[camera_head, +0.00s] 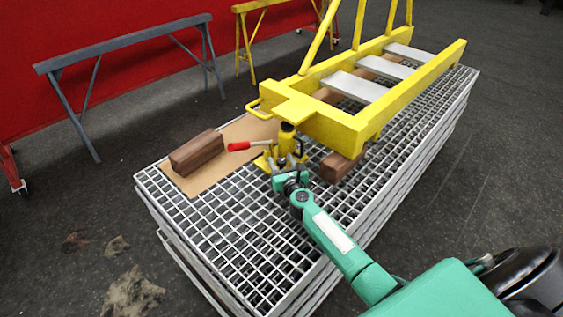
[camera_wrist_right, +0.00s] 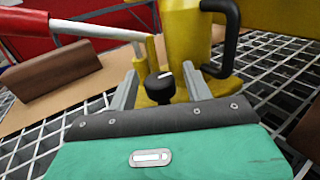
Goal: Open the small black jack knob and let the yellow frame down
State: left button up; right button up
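The jack has a pump lever with a red grip (camera_head: 239,146) pointing left. In the right wrist view the jack body (camera_wrist_right: 184,35) fills the top middle, with a black curved handle on its right. The small black knob (camera_wrist_right: 160,86), with a white mark on top, sits low on the jack. My right gripper (camera_wrist_right: 160,75) is open, its two fingers on either side of the knob with gaps visible. My left gripper is not in view.
A brown wooden block (camera_head: 196,152) lies on a cardboard sheet (camera_head: 222,168) left of the jack. Another brown block (camera_head: 340,167) lies near the frame's near end. The grating platform (camera_head: 230,230) is bare in front. Grey and yellow trestles stand behind.

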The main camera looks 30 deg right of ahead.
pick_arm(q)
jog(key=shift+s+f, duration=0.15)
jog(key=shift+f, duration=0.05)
pick_arm(e)
jog(key=shift+s, duration=0.15)
jog(key=s, duration=0.4)
jog(key=s+a+p, duration=0.1)
jog(key=s, duration=0.3)
jog(key=s+a, duration=0.1)
jog(key=s, duration=0.3)
jog(key=shift+s, duration=0.2)
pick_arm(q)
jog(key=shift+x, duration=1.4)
pick_arm(e)
jog(key=shift+s+a, duration=0.15)
jog(key=shift+s, duration=0.3)
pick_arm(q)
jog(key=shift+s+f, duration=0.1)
pick_arm(e)
jog(key=shift+s, duration=0.1)
